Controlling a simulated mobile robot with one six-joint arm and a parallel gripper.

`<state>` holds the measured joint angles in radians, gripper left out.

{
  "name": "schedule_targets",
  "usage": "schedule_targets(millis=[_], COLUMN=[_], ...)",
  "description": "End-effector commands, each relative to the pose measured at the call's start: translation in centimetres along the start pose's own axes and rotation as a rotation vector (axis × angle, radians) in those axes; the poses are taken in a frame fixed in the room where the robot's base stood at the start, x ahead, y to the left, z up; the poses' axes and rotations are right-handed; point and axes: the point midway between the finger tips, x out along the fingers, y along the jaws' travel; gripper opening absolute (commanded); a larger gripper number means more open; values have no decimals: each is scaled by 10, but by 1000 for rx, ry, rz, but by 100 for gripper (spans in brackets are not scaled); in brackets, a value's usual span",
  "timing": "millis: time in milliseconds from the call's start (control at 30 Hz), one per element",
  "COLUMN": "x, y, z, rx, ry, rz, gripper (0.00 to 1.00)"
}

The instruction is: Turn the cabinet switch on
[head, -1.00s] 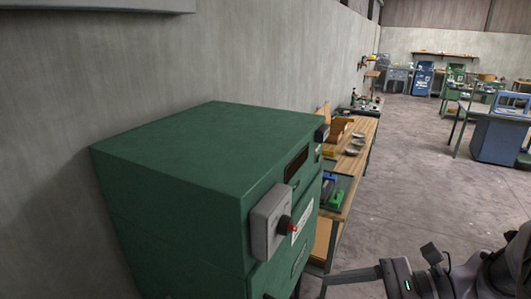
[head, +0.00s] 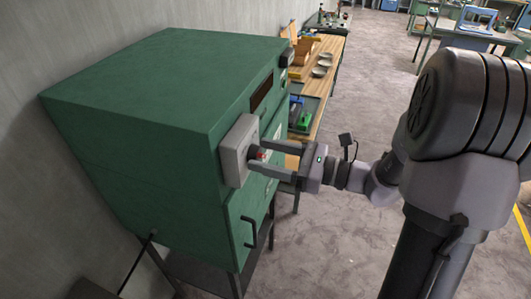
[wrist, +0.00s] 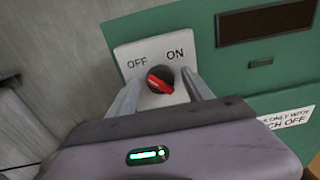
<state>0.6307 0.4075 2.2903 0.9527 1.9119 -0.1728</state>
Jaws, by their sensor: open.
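The green cabinet (head: 140,95) stands against the wall in the head view. A pale switch plate (head: 236,152) is on its front, with a rotary knob (head: 261,155) that has a red handle. In the wrist view the plate (wrist: 137,58) reads OFF at left and ON at right. The black knob with the red handle (wrist: 160,84) is below the labels, the handle slanting from upper left to lower right. My gripper (wrist: 160,92) is open, one finger on each side of the knob, fingertips close to the plate. Contact with the knob cannot be told.
The cabinet has a door handle (head: 262,232) below the switch and a dark window (head: 262,93) beyond it. A wooden workbench (head: 313,85) with small items stands past the cabinet. The concrete floor (head: 320,240) on the right is open.

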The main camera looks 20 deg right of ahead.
Motion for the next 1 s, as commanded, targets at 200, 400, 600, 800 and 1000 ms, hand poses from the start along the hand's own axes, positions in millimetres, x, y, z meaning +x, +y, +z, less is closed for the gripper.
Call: schedule_targets(millis=[200,400,600,800,1000], x=[4,4,4,4,4], y=[0,0,0,0,0], z=[0,0,0,1,3], rx=[0,0,0,14,94], ry=[0,0,0,0,0], rz=[0,0,0,0,1], gripper=[59,40,0,0,0])
